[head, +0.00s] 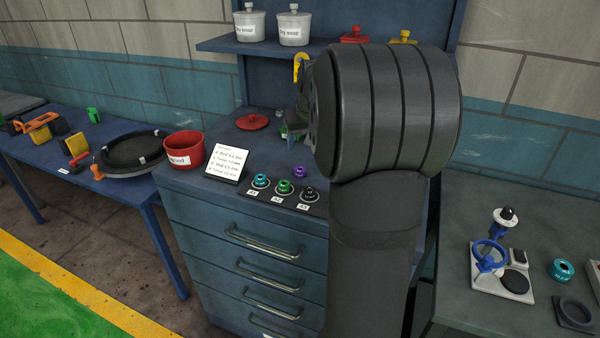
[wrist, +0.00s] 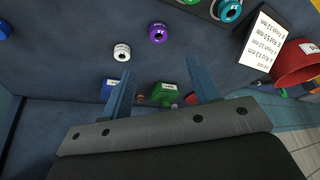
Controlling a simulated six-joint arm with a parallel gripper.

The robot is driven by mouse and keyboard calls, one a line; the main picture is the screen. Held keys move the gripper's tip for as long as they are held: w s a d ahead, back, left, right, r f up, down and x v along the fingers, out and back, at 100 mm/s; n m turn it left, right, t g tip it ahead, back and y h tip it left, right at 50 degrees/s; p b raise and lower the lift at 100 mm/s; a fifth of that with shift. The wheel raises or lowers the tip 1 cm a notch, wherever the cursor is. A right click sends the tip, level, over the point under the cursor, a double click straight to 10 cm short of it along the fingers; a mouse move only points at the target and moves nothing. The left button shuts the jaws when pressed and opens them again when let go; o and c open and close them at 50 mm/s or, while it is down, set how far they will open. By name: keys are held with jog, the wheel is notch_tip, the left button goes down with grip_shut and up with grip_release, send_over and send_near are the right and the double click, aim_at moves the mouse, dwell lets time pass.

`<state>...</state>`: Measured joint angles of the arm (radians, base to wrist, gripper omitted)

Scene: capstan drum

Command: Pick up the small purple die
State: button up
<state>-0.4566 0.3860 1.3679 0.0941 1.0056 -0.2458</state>
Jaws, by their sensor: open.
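The small purple die (head: 299,171) stands on the blue cabinet top, just behind the row of dies. In the wrist view the purple die (wrist: 158,33) shows as a ring with a dark hole, near the top centre. My gripper (wrist: 160,66) is open, with its two blue fingers apart. The die lies beyond the fingertips, not between them. A white die (wrist: 122,52) lies close beside the purple one, near the left fingertip. In the head view my dark arm hides most of my gripper and part of the cabinet top.
A teal die (head: 260,181), a green die (head: 284,187) and a black die (head: 308,194) sit on a labelled strip. A text card (head: 229,161) and red pot (head: 184,150) stand left. In the wrist view a green block (wrist: 165,95) shows between the fingers.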

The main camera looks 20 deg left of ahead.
aim_at(300, 169)
jog(key=x, duration=1.2)
jog(key=shift+d+f, duration=0.1)
jog(key=shift+f, duration=0.05)
jog(key=c, duration=1.2)
